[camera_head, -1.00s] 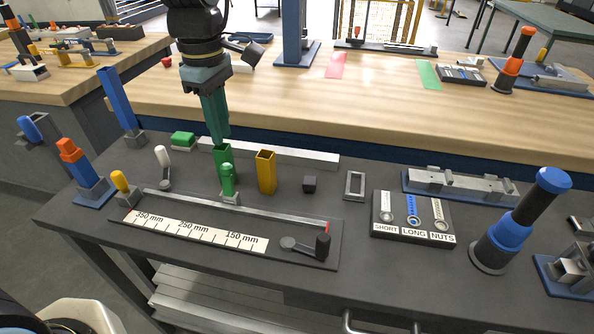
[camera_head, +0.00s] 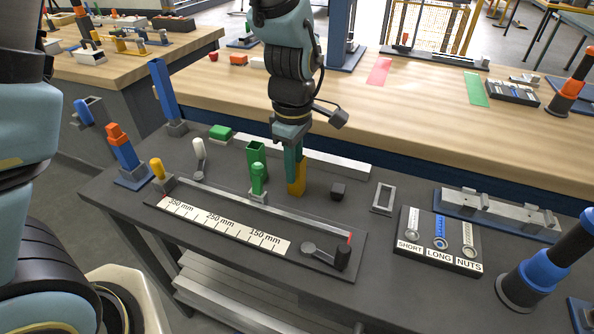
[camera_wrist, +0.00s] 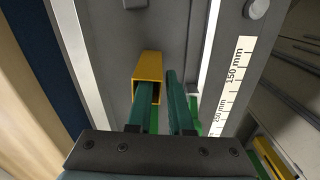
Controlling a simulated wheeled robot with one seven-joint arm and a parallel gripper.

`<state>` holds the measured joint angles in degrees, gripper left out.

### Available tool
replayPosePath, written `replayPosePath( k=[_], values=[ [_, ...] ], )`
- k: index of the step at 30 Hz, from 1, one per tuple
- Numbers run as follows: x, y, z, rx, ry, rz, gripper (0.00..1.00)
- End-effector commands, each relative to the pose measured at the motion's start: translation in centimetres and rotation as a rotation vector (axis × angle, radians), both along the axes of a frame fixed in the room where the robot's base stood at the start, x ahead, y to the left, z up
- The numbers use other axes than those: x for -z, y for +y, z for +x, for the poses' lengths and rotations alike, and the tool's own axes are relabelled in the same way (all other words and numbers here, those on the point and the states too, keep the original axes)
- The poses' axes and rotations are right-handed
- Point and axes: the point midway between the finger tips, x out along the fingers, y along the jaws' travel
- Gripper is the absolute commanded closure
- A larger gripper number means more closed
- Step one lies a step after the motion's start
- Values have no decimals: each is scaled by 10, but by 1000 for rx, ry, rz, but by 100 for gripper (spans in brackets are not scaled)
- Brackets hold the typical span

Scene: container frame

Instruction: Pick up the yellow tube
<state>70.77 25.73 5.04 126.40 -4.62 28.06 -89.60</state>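The yellow tube (camera_head: 300,180) is a square, hollow tube standing upright on the dark bench. My gripper (camera_head: 293,160) points down over it and hides part of its top in the head view. In the wrist view, the yellow tube (camera_wrist: 149,66) shows its open end. One teal finger of my gripper (camera_wrist: 163,88) reaches into the tube's opening, and the other is outside, along its right wall. A narrow gap shows between the fingers, so the gripper looks open. Contact with the wall cannot be made out.
The ruler fixture (camera_head: 230,228) lies in front, and a long grey bar (camera_head: 330,160) behind.

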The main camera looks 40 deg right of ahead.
Motion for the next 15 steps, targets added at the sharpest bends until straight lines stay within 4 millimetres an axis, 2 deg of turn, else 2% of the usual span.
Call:
replayPosePath(
  k=[5, 12, 15],
  values=[
    [16, 0, 0, 0, 0, 1, 81],
    [19, 0, 0, 0, 0, -1, 81],
    [19, 0, 0, 0, 0, -1, 90]
  ],
)
